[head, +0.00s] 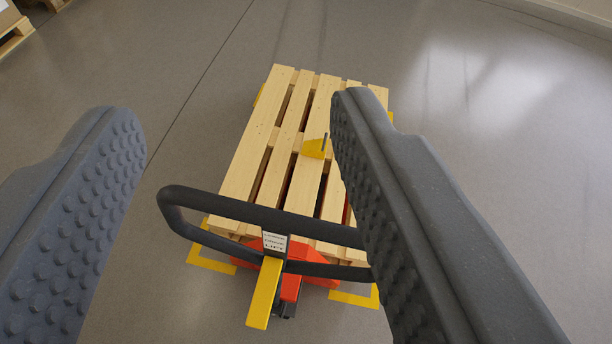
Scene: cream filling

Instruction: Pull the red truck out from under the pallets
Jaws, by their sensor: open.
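The red pallet truck (320,279) stands at the near end of a wooden pallet (250,168). Its red body shows at the pallet's near edge, and red also shows between the slats. The truck's black loop handle (262,221) rises toward me, with a white label and a yellow lever (263,292) below it. My gripper (240,125) is open, with one dark studded finger at the left and one at the right. The handle loop lies between the fingers in the picture, its right end hidden behind the right finger. I cannot tell whether they touch.
Yellow corner marks (205,262) lie on the floor around the pallet. A small yellow piece (314,148) shows on the pallet top. Another wooden pallet (14,32) stands at the far top left. The grey floor (190,60) is clear around the pallet.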

